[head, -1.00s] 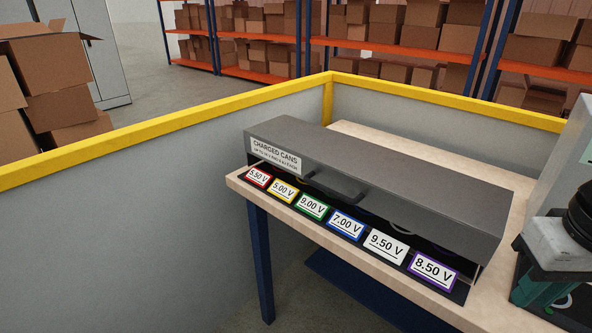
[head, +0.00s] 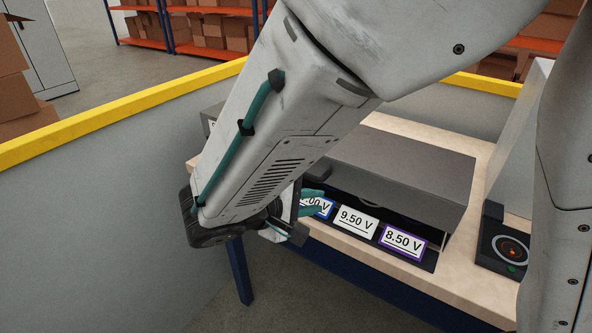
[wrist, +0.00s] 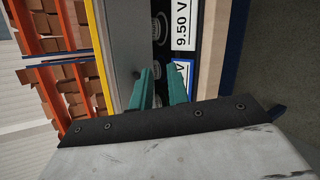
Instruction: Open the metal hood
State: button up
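The metal hood (head: 400,170) is a long dark grey box cover on the table, lowered over a row of cans. My arm hides its left part in the head view. In the wrist view the hood (wrist: 126,35) is a grey band left of the dark can row. My gripper (head: 314,201) has two teal fingers at the hood's front, near the 7.00 V card. In the wrist view my gripper (wrist: 160,76) is open, with a gap between the fingers. A small dark piece, perhaps the handle's end (wrist: 137,75), shows beside the left finger. I cannot tell contact.
Voltage cards, 9.50 V (head: 356,219) and 8.50 V (head: 403,242), line the front edge of the wooden table (head: 455,262). A yellow-topped grey barrier (head: 120,121) runs behind and left.

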jog(key=w+a+r+t, duration=0.1)
jog(key=w+a+t, duration=0.35)
jog(key=a, duration=0.25)
jog(key=shift+y, duration=0.4)
jog(key=x, duration=0.7)
jog(key=shift+w+d+r, duration=0.2)
jog(key=shift+d, duration=0.05)
grip_shut()
